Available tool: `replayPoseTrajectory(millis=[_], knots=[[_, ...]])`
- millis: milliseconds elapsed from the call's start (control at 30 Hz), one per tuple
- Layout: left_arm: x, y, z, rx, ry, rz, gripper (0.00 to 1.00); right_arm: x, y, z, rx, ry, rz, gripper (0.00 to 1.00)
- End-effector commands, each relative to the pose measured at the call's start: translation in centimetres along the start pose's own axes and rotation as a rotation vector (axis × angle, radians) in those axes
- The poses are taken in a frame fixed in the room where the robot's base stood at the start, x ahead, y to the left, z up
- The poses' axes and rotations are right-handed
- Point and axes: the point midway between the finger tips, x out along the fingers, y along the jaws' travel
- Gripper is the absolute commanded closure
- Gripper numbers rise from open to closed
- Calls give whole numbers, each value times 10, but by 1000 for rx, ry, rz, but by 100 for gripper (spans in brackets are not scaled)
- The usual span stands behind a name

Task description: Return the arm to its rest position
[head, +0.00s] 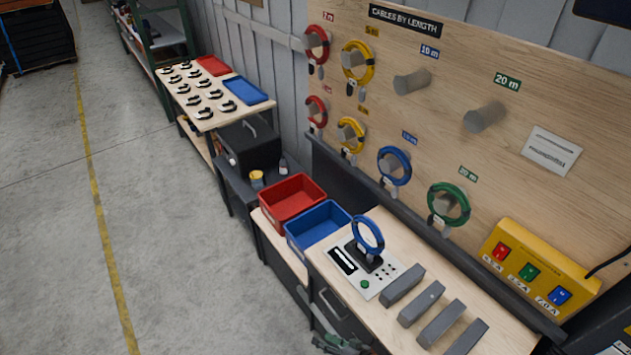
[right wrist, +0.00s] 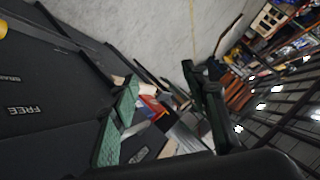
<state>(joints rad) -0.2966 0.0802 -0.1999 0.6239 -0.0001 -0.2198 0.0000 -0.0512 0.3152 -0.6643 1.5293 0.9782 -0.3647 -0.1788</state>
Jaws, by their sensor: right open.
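My right gripper (head: 345,342) shows at the bottom edge of the head view, low beside the front of the workbench (head: 490,312). Only a dark part of it with green shows there. In the right wrist view my right gripper (right wrist: 163,108) has its green-padded fingers apart, with nothing held between them. Dark panels, one lettered "FREE" (right wrist: 25,110), fill the left of that view. My left gripper is not in view.
A blue cable coil (head: 368,236) stands on a tester on the bench, beside grey blocks (head: 402,285). Blue (head: 318,222) and red (head: 292,197) bins stand behind it. A pegboard (head: 440,120) holds several coils. Open floor (head: 180,250) lies left.

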Motion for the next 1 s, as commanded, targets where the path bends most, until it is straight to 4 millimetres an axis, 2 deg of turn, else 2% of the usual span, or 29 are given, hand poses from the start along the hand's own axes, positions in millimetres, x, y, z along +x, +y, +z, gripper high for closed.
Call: replayPoseTrajectory(millis=[33,200,400,533,600,767,967,1000], knots=[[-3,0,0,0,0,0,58,-2,5,18,143,16,35,58],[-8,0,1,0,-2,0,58,-12,22,64,575,95,127,58],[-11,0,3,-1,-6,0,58,-23,29,104,914,175,180,58],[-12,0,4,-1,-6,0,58,-30,30,127,1084,218,203,58],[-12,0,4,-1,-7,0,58,-36,36,146,1159,237,228,58],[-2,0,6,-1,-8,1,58,-47,69,188,1111,213,322,58],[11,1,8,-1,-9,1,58,-67,119,246,913,112,455,58],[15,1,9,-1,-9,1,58,-73,130,260,866,83,485,58]])
